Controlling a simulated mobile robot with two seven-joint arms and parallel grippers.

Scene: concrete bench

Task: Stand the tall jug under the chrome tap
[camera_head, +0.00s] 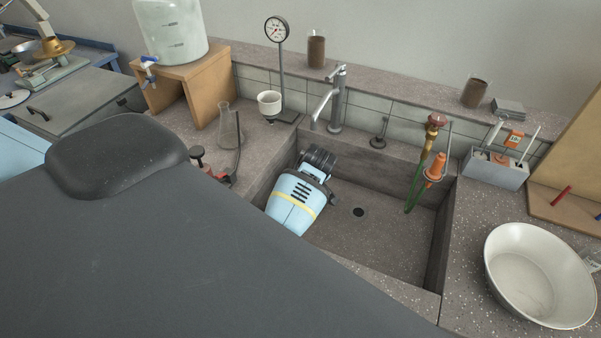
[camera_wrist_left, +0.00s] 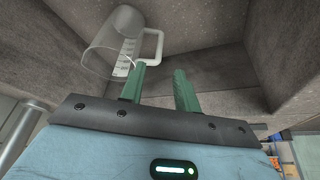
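The chrome tap (camera_head: 337,100) stands at the back edge of the sink, its spout reaching forward and left. The clear jug (camera_wrist_left: 108,42), with a white handle and white measuring marks, shows at the upper left of the left wrist view; I cannot make it out in the head view. My left gripper (camera_wrist_left: 160,72) has two green fingers apart with nothing held between them. Its left fingertip appears close to the jug handle; I cannot tell whether they touch. In the head view its pale blue body is over the sink's left part, fingers hidden. My right gripper is not in view.
The concrete sink (camera_head: 400,248) has a drain (camera_head: 358,212). A red-topped tap with green hose (camera_head: 432,150) stands at its back right. A conical flask (camera_head: 229,125) is left of the sink; a white bowl (camera_head: 540,280) is right. My dark arm covers the foreground.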

